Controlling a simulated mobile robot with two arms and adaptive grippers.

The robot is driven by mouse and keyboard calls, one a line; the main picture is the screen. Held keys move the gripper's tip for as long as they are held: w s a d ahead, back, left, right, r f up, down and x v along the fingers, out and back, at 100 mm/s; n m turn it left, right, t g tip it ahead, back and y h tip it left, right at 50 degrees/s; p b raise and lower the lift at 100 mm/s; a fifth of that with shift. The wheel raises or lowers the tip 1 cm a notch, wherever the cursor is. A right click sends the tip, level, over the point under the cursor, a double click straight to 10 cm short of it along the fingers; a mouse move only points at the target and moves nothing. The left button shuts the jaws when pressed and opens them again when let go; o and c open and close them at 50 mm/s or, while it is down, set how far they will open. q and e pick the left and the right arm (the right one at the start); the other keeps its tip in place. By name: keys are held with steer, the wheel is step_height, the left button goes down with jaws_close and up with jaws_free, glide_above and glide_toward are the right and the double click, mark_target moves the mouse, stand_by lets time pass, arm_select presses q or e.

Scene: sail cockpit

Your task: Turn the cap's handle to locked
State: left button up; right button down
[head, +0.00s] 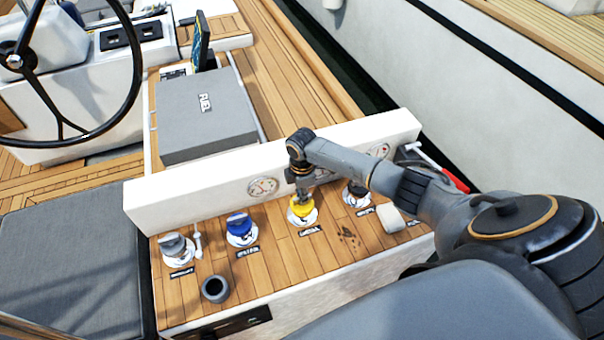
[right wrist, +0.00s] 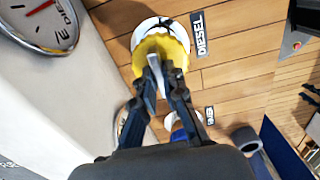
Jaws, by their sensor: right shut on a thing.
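The yellow cap (head: 302,206) sits on its white round plate on the wooden deck strip. It also shows in the right wrist view (right wrist: 166,45), beside a DIESEL label (right wrist: 201,33). My right gripper (head: 301,190) comes down on it from above. In the right wrist view its two dark fingers (right wrist: 157,76) are shut on the cap's grey handle (right wrist: 151,88), one on each side. The fingers hide part of the handle. I cannot read any lock mark on the plate. My left gripper is not in view.
A grey cap (head: 173,245) and a blue cap (head: 239,226) stand left of the yellow one, a black cap (head: 356,191) right. A white gauge wall (head: 217,187) rises close behind. A dark cup (head: 215,289) and a pale roll (head: 393,220) stand on the wood.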

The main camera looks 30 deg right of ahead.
stand_by(0.4)
steer(key=c, duration=1.4)
jaws_free()
steer(key=shift+r, duration=0.1)
step_height(320, 180, up, 12)
